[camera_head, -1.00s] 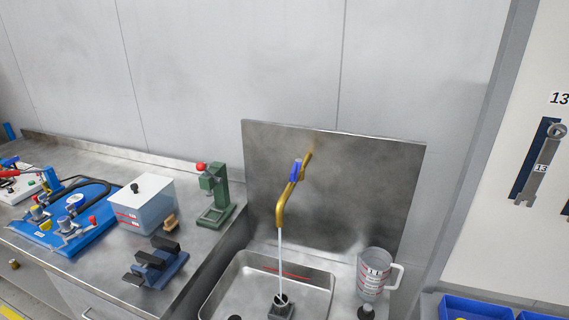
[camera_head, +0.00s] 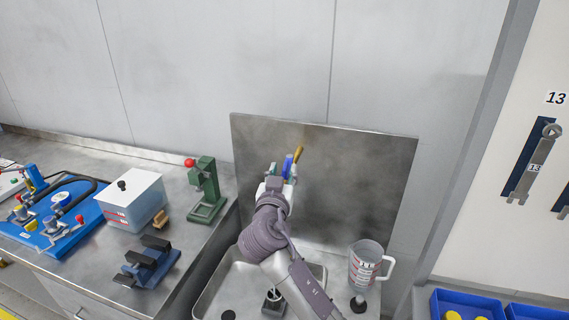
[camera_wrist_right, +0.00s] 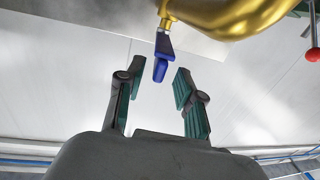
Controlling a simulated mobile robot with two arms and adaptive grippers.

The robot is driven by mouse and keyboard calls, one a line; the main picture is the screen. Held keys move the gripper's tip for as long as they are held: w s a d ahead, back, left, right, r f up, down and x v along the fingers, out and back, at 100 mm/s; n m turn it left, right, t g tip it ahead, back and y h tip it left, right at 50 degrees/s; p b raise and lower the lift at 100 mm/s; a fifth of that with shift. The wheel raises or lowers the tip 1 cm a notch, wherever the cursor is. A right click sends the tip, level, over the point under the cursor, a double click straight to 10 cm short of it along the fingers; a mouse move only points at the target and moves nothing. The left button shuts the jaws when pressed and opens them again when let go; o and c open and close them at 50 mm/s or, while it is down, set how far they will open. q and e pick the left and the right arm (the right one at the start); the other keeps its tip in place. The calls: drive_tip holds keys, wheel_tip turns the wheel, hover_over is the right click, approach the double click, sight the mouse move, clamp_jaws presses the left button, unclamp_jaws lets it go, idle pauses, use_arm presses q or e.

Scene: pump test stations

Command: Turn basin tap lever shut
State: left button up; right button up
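The blue tap lever (camera_head: 287,167) is on the brass tap (camera_head: 298,155) in front of the steel splashback. In the right wrist view the blue lever (camera_wrist_right: 162,62) hangs from the brass tap body (camera_wrist_right: 215,16). My right gripper (camera_wrist_right: 155,80) is open. Its two fingers stand on either side of the lever's tip, with gaps showing on both sides. In the head view my right gripper (camera_head: 279,172) and arm cover the spout and any water stream. My left gripper is not in view.
The steel sink (camera_head: 212,292) lies below, with a measuring jug (camera_head: 364,268) on its right. A green press (camera_head: 208,190), a white-lidded box (camera_head: 134,205) and a blue pump board (camera_head: 88,205) stand on the bench to the left. Blue bins (camera_head: 470,304) are at the lower right.

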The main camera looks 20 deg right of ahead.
sight(287, 163)
drive_tip(key=x, duration=0.2)
drive_tip(key=shift+w+d+r, duration=0.15)
drive_tip(key=shift+w+d, duration=0.05)
drive_tip(key=shift+d, duration=0.05)
drive_tip(key=shift+w, duration=0.25)
drive_tip(key=shift+s, duration=0.1)
clamp_jaws()
